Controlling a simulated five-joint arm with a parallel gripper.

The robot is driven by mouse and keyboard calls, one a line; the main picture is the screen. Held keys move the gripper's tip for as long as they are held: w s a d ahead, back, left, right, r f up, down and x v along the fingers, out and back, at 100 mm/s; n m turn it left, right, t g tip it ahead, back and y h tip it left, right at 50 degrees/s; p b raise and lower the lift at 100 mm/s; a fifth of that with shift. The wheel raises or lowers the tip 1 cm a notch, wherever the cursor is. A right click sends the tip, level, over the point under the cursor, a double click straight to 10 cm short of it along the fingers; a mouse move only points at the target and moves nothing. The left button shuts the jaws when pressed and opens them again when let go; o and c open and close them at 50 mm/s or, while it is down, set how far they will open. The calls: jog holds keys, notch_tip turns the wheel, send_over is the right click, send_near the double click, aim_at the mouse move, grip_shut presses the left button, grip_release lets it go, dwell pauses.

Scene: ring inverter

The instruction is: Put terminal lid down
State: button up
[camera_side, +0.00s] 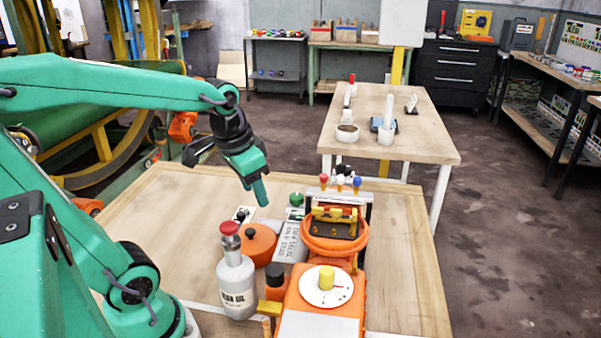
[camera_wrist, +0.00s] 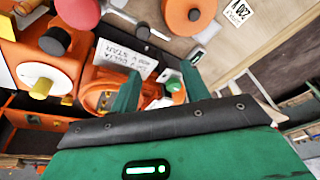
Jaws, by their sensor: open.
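A round orange lid-like disc (camera_side: 258,244) with a knob lies on the table left of the machine; it also shows at the top of the wrist view (camera_wrist: 188,14). I cannot tell for sure that it is the terminal lid. The orange machine's open terminal area (camera_side: 335,224) has a yellow bar and dark parts. My gripper (camera_side: 226,180) is open and empty, held above the table, up and left of the machine. In the wrist view its two green fingers (camera_wrist: 158,86) stand apart, with an orange round part and a green knob behind them.
A grey bottle with a red cap (camera_side: 235,275) stands in front of the orange disc. A grey block with lettering (camera_side: 290,243) and a green knob (camera_side: 296,199) sit beside the machine. A white dial with a yellow knob (camera_side: 326,284) is nearer. The table's right side is clear.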

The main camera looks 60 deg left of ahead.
jog(key=s+d+r+t, duration=0.1)
jog(key=s+d+t, duration=0.1)
jog(key=s+d, duration=0.2)
jog(key=shift+d+r+h, duration=0.4)
jog(key=shift+d, duration=0.55)
dwell(0.6)
